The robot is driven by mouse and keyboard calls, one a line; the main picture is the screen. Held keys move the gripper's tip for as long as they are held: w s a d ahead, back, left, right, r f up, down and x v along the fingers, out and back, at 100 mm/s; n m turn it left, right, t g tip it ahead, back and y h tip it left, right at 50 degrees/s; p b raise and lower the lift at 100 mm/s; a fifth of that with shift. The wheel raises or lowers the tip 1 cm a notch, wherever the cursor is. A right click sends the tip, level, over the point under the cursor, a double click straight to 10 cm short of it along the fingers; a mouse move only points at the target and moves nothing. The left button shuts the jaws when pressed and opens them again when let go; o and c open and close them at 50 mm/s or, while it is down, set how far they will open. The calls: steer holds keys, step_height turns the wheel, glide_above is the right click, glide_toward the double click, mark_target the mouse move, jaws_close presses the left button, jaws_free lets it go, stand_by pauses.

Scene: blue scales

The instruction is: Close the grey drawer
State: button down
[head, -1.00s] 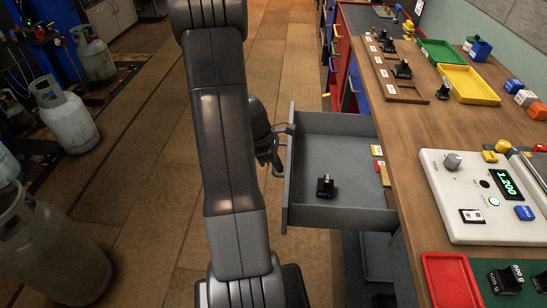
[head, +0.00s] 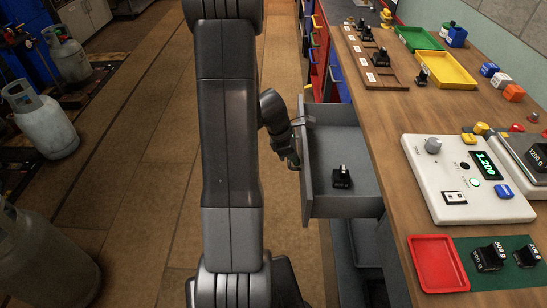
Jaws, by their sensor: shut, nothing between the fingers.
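The grey drawer (head: 347,207) sticks out partway from under the wooden workbench. The back of the drawer is hidden under the bench top.
The workbench (head: 392,140) carries a white scale (head: 414,156), a red tray (head: 421,245), a yellow tray (head: 440,64) and several weights. Gas cylinders (head: 40,125) stand on the left. The floor (head: 150,180) between is clear.

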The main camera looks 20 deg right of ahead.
steer(key=s+d, duration=0.1)
steer(key=d, duration=0.4)
steer(key=s+d+p, duration=0.1)
steer(key=s+d, duration=0.1)
steer(key=d, duration=0.3)
steer(key=s+d+p, duration=0.1)
steer(key=d, duration=0.5)
steer(key=shift+s+d, duration=0.1)
steer(key=shift+s, duration=0.25)
